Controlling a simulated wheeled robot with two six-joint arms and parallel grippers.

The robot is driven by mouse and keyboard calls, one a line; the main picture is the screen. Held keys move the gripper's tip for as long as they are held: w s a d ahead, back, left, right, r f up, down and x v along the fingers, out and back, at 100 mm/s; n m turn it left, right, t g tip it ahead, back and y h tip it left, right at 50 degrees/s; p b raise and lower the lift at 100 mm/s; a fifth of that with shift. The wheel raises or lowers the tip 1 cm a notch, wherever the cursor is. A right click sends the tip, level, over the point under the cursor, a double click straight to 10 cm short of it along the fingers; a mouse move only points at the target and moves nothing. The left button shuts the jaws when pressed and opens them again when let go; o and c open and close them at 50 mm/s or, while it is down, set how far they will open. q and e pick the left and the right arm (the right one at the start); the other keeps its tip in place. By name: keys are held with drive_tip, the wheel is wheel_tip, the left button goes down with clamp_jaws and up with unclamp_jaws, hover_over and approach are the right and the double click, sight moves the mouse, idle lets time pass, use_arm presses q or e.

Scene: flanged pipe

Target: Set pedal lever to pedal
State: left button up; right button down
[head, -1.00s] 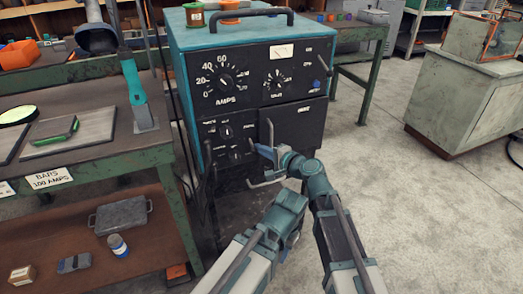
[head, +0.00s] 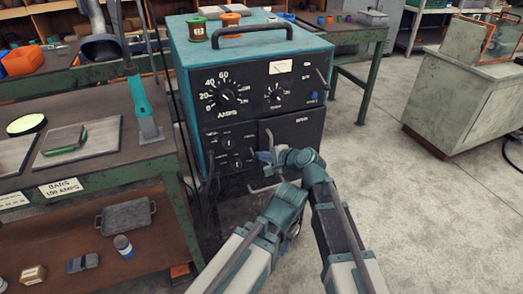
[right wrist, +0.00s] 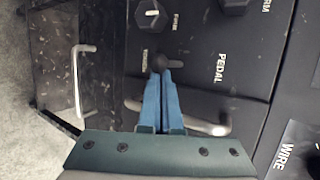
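The pedal lever (right wrist: 160,63) shows in the right wrist view as a small dark stick with a round end. The printed word PEDAL (right wrist: 220,68) is to its right on the black panel (right wrist: 190,40); a smaller, unclear label is to its left. My right gripper (right wrist: 163,78) has its blue fingers close together, tips right at the lever. I see no clear grip around it. In the head view my right gripper (head: 265,157) is at the lower front of the welding machine (head: 250,65), hiding the lever. My left arm is folded low at centre; its fingers cannot be made out.
A bare metal handle (right wrist: 205,126) lies just beside the fingers in the right wrist view, and another handle (right wrist: 77,80) is further left. Two dark knobs (right wrist: 152,14) are near the lever. A green workbench (head: 110,130) stands left; open floor (head: 400,200) is right.

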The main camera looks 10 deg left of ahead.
sight(252, 149)
drive_tip(key=r+g+h+p, duration=0.1)
drive_tip(key=p, duration=0.2)
drive_tip(key=r+g+h+p, duration=0.1)
drive_tip(key=g+p, duration=0.1)
drive_tip(key=p, duration=0.2)
drive_tip(key=shift+w+a+r+m+h, duration=0.1)
drive_tip(key=shift+w+r+m+h, duration=0.15)
drive_tip(key=shift+m+h, duration=0.15)
drive_tip(key=shift+s, duration=0.15)
drive_tip(key=shift+r, duration=0.15)
drive_tip(key=shift+p, duration=0.3)
idle(0.6)
drive_tip(key=shift+r+p, duration=0.75)
drive_tip(key=shift+r, duration=0.15)
